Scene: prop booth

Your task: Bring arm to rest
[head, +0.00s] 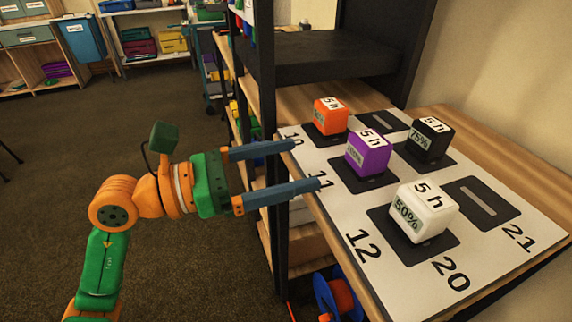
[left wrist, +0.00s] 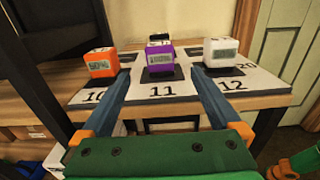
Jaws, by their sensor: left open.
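My left gripper (head: 305,164) is open and empty, its two blue fingers pointing at the near edge of a table with a numbered mat (head: 338,208). In the left wrist view its fingers (left wrist: 160,76) spread on either side of the purple cube (left wrist: 160,54), which stands beyond them on the pad by number 11. No cube is between the fingers. My right gripper is not in view.
An orange cube (head: 330,115), a black cube (head: 430,140) and a white cube (head: 424,212) stand on dark pads. One empty pad (head: 482,203) is at the right. A dark shelf post (head: 270,110) rises close beside my left gripper. Open floor lies left.

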